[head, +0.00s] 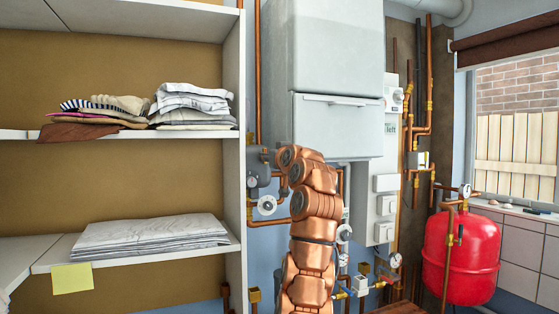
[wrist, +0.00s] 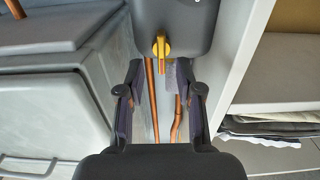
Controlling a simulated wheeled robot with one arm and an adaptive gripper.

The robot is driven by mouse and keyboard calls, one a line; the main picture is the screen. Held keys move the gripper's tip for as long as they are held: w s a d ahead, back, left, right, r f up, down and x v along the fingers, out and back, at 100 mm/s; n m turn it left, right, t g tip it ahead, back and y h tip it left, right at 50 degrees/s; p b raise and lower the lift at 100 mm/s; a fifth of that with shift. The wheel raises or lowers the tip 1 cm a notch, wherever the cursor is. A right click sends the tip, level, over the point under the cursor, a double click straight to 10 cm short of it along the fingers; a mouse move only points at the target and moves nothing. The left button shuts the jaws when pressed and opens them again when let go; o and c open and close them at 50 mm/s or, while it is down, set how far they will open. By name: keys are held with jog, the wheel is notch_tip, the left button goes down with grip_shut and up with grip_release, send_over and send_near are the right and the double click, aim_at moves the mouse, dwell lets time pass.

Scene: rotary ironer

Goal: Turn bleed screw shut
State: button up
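In the wrist view, a small yellow fitting (wrist: 161,47) sticks out of a dark grey housing (wrist: 178,22). It looks like the bleed screw, though it is too small to be sure. My gripper (wrist: 162,76) is open, with its two dark fingers apart and nothing between them. The fitting lies ahead of the fingertips, roughly centred between them, and does not appear to be touched. In the head view, my copper-coloured arm reaches up toward a grey unit (head: 259,168) beside the shelf; the yellow fitting and the gripper's fingers cannot be made out there.
Copper pipes (wrist: 177,118) run close by the fingers. A shelf unit (head: 233,120) with folded laundry (head: 150,235) stands left in the head view. A grey boiler cabinet (head: 338,120) hangs behind my arm. A red tank (head: 460,255) and gauges are at right.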

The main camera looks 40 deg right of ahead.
jog(key=v, duration=0.7)
jog(key=shift+s+a, duration=0.2)
jog(key=shift+s, duration=0.15)
dwell(0.4)
jog(key=shift+f, duration=0.1)
dwell(0.5)
